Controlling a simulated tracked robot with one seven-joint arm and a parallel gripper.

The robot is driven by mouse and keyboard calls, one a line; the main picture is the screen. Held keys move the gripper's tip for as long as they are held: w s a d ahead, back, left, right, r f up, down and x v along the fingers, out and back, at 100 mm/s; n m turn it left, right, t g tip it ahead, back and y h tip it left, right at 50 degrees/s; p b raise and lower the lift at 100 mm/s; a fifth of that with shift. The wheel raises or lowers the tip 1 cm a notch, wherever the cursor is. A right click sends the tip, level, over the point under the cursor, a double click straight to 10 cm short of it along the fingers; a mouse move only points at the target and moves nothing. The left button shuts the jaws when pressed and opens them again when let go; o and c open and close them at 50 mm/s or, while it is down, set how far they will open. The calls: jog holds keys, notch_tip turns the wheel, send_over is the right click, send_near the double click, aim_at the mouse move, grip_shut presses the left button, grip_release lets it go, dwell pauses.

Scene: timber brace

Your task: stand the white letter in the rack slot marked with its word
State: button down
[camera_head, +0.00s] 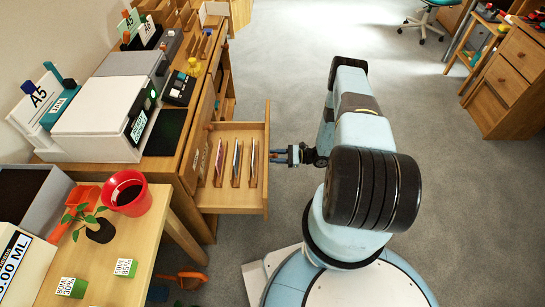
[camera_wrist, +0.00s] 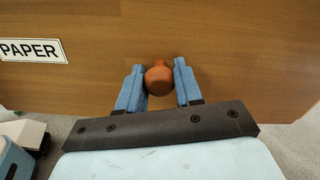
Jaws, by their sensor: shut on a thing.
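My gripper (camera_head: 276,155) is at the front of a pulled-out wooden drawer (camera_head: 267,190). In the wrist view, its two blue fingers (camera_wrist: 157,66) are shut on a round orange-brown knob (camera_wrist: 159,80) on the drawer front (camera_wrist: 240,60). A sign reading PAPER (camera_wrist: 30,50) is on that front, left of the knob. Inside the drawer, several thin cards (camera_head: 237,160) stand on edge in wooden strips; their words are too small to read. I cannot tell which thing is the white letter. Wooden slotted pieces (camera_head: 203,47) stand on the desk; no slot words are readable.
A lower table at left holds a red pot (camera_head: 127,195) and a plant (camera_head: 98,228). Grey floor (camera_head: 270,70) is clear beyond the drawer.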

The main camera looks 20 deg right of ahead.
jog(key=shift+v, duration=1.55)
jog(key=c, duration=0.8)
grip_release()
jog(key=shift+d, duration=0.1)
jog(key=v, duration=1.3)
jog(key=shift+s+d, duration=0.2)
jog(key=shift+d, duration=0.1)
